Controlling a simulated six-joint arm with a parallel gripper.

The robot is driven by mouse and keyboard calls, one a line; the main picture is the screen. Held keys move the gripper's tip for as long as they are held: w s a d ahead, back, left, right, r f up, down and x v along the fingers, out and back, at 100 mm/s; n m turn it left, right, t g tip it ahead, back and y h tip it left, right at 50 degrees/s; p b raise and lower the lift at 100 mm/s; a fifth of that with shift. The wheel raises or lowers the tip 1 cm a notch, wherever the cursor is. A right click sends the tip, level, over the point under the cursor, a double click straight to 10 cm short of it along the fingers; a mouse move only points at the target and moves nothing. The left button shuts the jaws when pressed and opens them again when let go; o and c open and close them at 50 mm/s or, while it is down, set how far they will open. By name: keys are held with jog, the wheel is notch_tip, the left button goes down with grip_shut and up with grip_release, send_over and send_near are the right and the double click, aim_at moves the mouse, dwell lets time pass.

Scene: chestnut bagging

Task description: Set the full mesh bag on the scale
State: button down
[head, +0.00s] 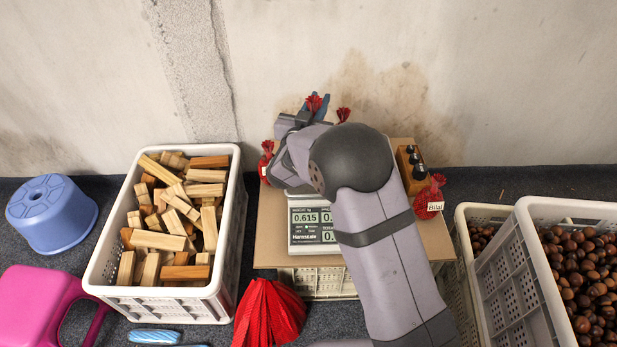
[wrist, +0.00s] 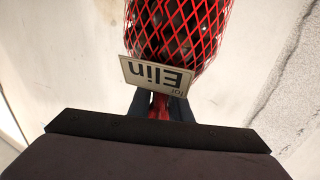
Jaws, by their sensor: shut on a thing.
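In the wrist view a full red mesh bag (wrist: 178,35) with dark chestnuts inside hangs at my gripper (wrist: 160,104). Its paper tag (wrist: 158,77) reads "Elin". My gripper is shut on the bag's gathered red neck. In the head view my gripper (head: 318,103) is at the back, near the wall, with red mesh ends by its blue fingers; my arm hides most of the bag. The scale (head: 312,238) stands on a cardboard sheet and its display reads 0.615. My arm covers its pan, so I cannot tell whether the bag touches it.
A tagged red bag (head: 266,163) is left of the scale; the bag tagged "Bilal" (head: 430,198) is right. A wooden block with black weights (head: 409,166) stands behind. A wood crate (head: 234,215), red mesh (head: 268,314) and chestnut crates (head: 525,262) surround it.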

jog(key=shift+a+f+n+y, duration=0.4)
jog(key=shift+a+f+y, duration=0.2)
jog(key=shift+a, duration=0.15)
jog(key=shift+w+f+b, duration=0.1)
jog(key=shift+f+b, duration=1)
jog(key=shift+f, duration=2)
jog(key=shift+f+b, duration=0.7)
jog(key=shift+f, duration=1.05)
jog(key=shift+f, duration=0.2)
jog(key=c, duration=1.6)
grip_release()
jog(key=shift+c, duration=0.2)
